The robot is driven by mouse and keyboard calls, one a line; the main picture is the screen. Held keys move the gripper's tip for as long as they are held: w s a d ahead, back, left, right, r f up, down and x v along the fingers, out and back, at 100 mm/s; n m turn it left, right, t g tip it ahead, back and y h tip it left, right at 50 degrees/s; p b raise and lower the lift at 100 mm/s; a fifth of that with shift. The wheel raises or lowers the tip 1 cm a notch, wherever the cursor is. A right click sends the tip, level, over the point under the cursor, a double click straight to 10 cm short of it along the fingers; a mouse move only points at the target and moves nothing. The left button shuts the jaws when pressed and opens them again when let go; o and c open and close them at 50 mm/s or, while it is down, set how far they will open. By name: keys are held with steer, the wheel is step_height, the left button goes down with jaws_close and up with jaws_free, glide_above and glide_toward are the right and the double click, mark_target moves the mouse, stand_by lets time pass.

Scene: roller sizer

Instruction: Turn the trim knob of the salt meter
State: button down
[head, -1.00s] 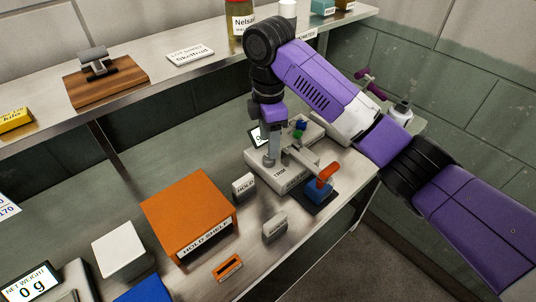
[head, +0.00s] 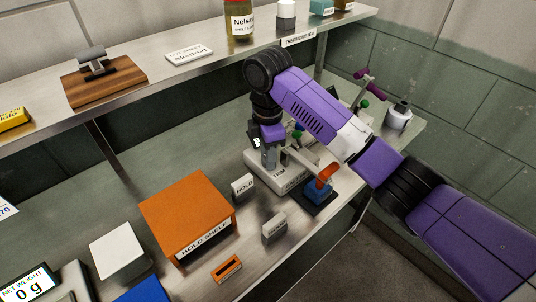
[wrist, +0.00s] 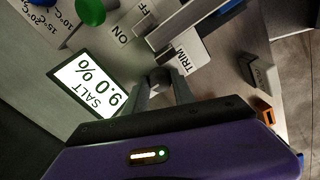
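The salt meter (head: 258,168) is a pale box on the bench with TRIM and ON/OFF labels. Its lit display (wrist: 93,83) shows SALT and a percent figure, upside down in the wrist view. The trim knob (wrist: 161,76) is a small round grey knob beside the TRIM label. My gripper (wrist: 163,85) points down over it, with its two fingers apart, one on each side of the knob. I cannot tell whether they touch it. In the head view, my gripper (head: 269,165) hides the knob and much of the display.
A blue block with an orange-red handle (head: 320,184) stands close on the meter's right. The raised shelf (head: 190,62) runs behind my arm. A green knob (wrist: 90,11) is near the display.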

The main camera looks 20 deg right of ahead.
steer(key=shift+a+r+m+p, duration=0.1)
steer(key=shift+r+m+p, duration=0.1)
steer(key=shift+m+p, duration=0.35)
steer(key=m+p, duration=0.1)
steer(key=p, duration=0.1)
steer(key=shift+r+p, duration=0.15)
steer(key=shift+p, duration=0.15)
steer(key=m+p, duration=0.2)
steer(key=shift+m+p, duration=0.3)
steer(key=shift+m, duration=0.05)
steer(key=shift+f+m, duration=0.3)
steer(key=shift+m, duration=0.1)
steer(key=c, duration=1.1)
jaws_free()
steer(key=shift+o, duration=0.2)
